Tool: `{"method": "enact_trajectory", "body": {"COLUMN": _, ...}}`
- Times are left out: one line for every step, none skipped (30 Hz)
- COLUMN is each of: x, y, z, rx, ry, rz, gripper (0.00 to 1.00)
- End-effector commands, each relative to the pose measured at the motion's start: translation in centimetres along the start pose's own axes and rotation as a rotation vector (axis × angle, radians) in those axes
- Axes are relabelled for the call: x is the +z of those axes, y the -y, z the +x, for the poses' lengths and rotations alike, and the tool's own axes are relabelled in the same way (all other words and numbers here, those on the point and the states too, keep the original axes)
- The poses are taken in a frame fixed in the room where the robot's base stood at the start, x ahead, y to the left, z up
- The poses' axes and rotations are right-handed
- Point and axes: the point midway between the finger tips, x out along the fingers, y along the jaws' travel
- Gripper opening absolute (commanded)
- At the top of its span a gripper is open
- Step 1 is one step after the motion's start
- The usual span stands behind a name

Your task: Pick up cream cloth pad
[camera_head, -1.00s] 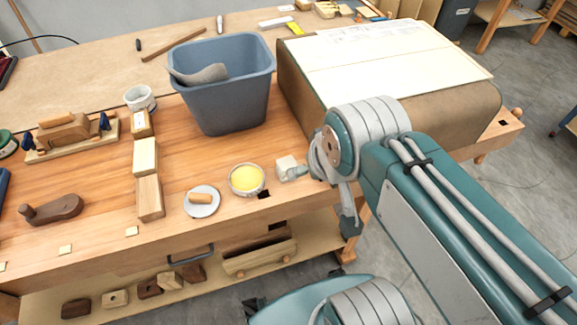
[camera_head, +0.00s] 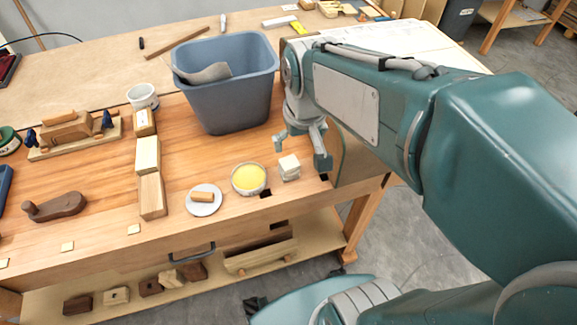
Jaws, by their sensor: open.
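A small cream block-shaped pad (camera_head: 289,162), which I take to be the cream cloth pad, sits on the wooden bench near its front edge, just right of the tin of yellow contents (camera_head: 249,179). Its lower part looks greyer. My gripper (camera_head: 301,155) is open and points down, with its fingers spread apart just behind and to the right of the pad. I see nothing between the fingers. I cannot tell the exact height of the fingertips or whether one touches the pad.
A blue-grey tub (camera_head: 232,105) with a grey piece in it stands close left of my gripper. A white plate (camera_head: 204,207) with a tan roll lies left of the tin. My arm covers much of the brown-covered form and white sheet (camera_head: 415,38) on the right.

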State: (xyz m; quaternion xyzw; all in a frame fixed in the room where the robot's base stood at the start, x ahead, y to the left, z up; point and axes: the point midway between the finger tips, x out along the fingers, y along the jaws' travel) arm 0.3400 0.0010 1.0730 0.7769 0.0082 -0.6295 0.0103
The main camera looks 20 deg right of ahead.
Motion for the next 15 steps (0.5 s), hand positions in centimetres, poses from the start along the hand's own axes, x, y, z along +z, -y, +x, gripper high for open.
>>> {"method": "enact_trajectory", "body": {"x": -0.9, "y": 0.0, "z": 1.2, "rx": -0.001, "ry": 0.039, "rz": -0.003, "gripper": 1.00}}
{"method": "enact_trajectory", "body": {"x": -1.4, "y": 0.0, "z": 1.7, "rx": -0.002, "ry": 0.057, "rz": -0.005, "gripper": 1.00}}
{"method": "enact_trajectory", "body": {"x": -2.1, "y": 0.0, "z": 2.5, "rx": -0.002, "ry": 0.081, "rz": -0.008, "gripper": 1.00}}
{"method": "enact_trajectory", "body": {"x": -2.5, "y": 0.0, "z": 3.2, "rx": -0.003, "ry": 0.100, "rz": -0.009, "gripper": 1.00}}
{"method": "enact_trajectory", "body": {"x": -2.9, "y": 0.0, "z": 3.8, "rx": -0.004, "ry": 0.117, "rz": -0.011, "gripper": 1.00}}
{"method": "enact_trajectory", "body": {"x": -3.4, "y": 0.0, "z": 4.5, "rx": -0.004, "ry": 0.139, "rz": -0.014, "gripper": 1.00}}
{"method": "enact_trajectory", "body": {"x": -3.8, "y": 0.0, "z": 5.1, "rx": -0.005, "ry": 0.153, "rz": -0.015, "gripper": 1.00}}
{"method": "enact_trajectory", "body": {"x": -4.0, "y": 0.0, "z": 5.6, "rx": -0.005, "ry": 0.167, "rz": -0.017, "gripper": 1.00}}
{"method": "enact_trajectory", "body": {"x": -4.3, "y": 0.0, "z": 6.2, "rx": -0.006, "ry": 0.182, "rz": -0.018, "gripper": 1.00}}
{"method": "enact_trajectory", "body": {"x": -4.5, "y": 0.0, "z": 6.5, "rx": -0.006, "ry": 0.190, "rz": -0.019, "gripper": 1.00}}
{"method": "enact_trajectory", "body": {"x": -4.7, "y": 0.0, "z": 6.8, "rx": -0.007, "ry": 0.198, "rz": -0.020, "gripper": 1.00}}
{"method": "enact_trajectory", "body": {"x": -4.8, "y": 0.0, "z": 7.1, "rx": -0.007, "ry": 0.204, "rz": -0.020, "gripper": 1.00}}
{"method": "enact_trajectory", "body": {"x": -4.9, "y": 0.0, "z": 7.2, "rx": -0.007, "ry": 0.208, "rz": -0.021, "gripper": 1.00}}
{"method": "enact_trajectory", "body": {"x": -4.9, "y": 0.0, "z": 7.4, "rx": -0.007, "ry": 0.210, "rz": -0.021, "gripper": 1.00}}
{"method": "enact_trajectory", "body": {"x": -4.9, "y": 0.0, "z": 7.7, "rx": -0.007, "ry": 0.213, "rz": -0.021, "gripper": 1.00}}
